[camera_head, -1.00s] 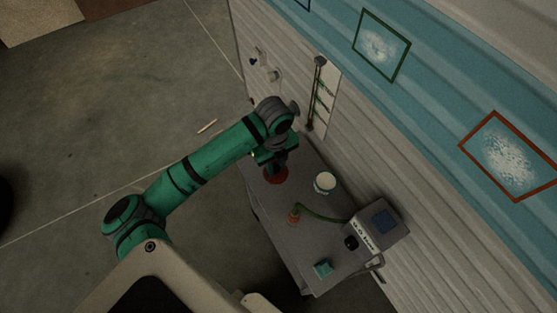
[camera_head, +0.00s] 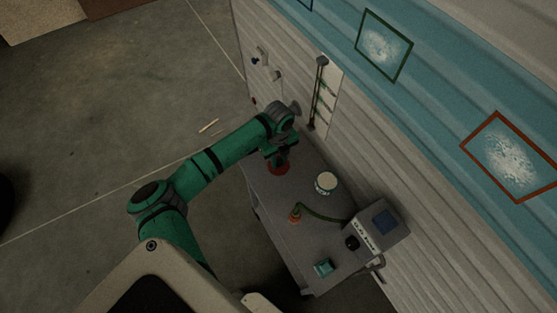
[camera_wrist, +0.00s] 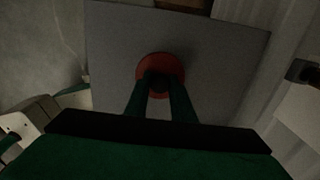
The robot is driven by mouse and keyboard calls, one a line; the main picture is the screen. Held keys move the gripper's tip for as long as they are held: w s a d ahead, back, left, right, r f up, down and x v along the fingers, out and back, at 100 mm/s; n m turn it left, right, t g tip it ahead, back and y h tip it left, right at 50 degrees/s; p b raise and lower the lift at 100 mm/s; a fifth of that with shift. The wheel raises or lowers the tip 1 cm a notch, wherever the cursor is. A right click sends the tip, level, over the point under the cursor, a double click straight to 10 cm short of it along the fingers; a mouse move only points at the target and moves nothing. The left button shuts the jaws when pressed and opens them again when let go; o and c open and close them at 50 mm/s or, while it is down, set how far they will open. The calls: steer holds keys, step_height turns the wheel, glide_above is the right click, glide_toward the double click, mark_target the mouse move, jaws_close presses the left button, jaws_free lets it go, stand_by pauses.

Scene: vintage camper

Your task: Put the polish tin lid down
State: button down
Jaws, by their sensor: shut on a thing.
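The red round polish tin lid (camera_head: 278,169) is at the far left end of the grey table (camera_head: 290,240). My gripper (camera_head: 279,156) is above it, pointing down. In the wrist view, the two green fingers (camera_wrist: 158,88) are shut on a dark middle part of the red lid (camera_wrist: 160,59), whose rim shows around the fingertips. The tabletop (camera_wrist: 115,45) lies behind the lid. I cannot tell whether the lid touches the table or hangs just above it.
A white-topped round container (camera_head: 326,182) stands right of the lid. A grey device with a screen (camera_head: 378,225) has a green hose to an orange piece (camera_head: 294,216). A teal block (camera_head: 323,267) lies near the front edge. The ribbed wall (camera_head: 350,130) runs close behind.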

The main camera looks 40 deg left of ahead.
mark_target(278, 161)
steer(key=shift+f, duration=0.15)
steer(key=c, duration=1.5)
jaws_free()
step_height(278, 161, up, 12)
steer(key=shift+r, duration=0.15)
